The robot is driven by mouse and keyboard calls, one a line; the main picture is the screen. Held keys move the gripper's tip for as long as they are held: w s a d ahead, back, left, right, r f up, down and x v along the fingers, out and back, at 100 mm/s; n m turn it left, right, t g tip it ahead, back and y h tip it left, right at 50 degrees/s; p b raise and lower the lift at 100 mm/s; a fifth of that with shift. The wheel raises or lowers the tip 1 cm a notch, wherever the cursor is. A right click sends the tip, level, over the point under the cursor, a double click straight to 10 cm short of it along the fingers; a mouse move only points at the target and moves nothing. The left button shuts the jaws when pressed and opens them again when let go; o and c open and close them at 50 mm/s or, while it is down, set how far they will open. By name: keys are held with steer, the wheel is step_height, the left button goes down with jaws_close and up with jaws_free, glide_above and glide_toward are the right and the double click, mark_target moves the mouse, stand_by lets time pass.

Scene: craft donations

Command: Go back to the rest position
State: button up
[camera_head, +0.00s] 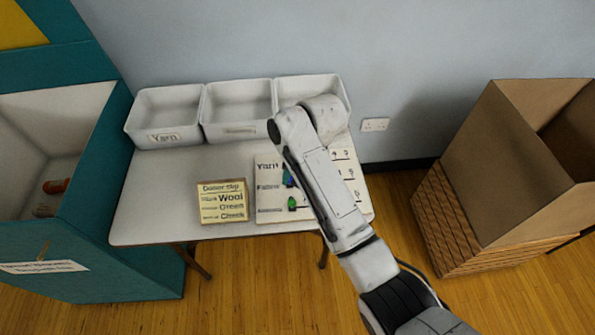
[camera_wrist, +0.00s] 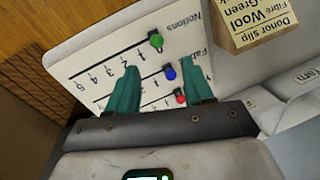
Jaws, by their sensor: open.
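My gripper (camera_wrist: 160,82) shows in the wrist view with two teal fingers spread apart and nothing held. It is over the white counting board (camera_wrist: 85,65), which has rows of numbered marks. A blue knob (camera_wrist: 169,75) appears between the fingers, but I cannot tell the gap to it. A green knob (camera_wrist: 156,40) sits on the Notions row, and a red knob (camera_wrist: 180,98) is near the right finger.
The table (camera_head: 150,205) holds a donor slip (camera_head: 222,201) and three white bins: left, labelled Yarn (camera_head: 165,113), middle (camera_head: 237,108) and right (camera_head: 311,87), partly hidden. A teal donation bin (camera_head: 105,265) stands left. A cardboard box (camera_head: 500,165) on a wicker-patterned base stands right.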

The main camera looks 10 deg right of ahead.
steer(key=s+d+f, duration=0.4)
steer(key=s+d, duration=0.2)
steer(key=s, duration=0.3)
steer(key=s+d+f, duration=0.4)
steer(key=s+d, duration=0.2)
steer(key=s, duration=0.3)
steer(key=s+d+r+h, duration=0.1)
steer(key=s+d, duration=0.4)
steer(key=s, duration=0.3)
steer(key=s+d+r+n+h, duration=0.1)
steer(key=s+d, duration=0.4)
steer(key=s, duration=0.4)
steer(key=shift+s+d+r+n+t, duration=0.15)
steer(key=shift+s+r+n+t, duration=0.1)
steer(key=shift+s+n+t, duration=0.05)
steer(key=shift+c, duration=0.2)
stand_by(0.8)
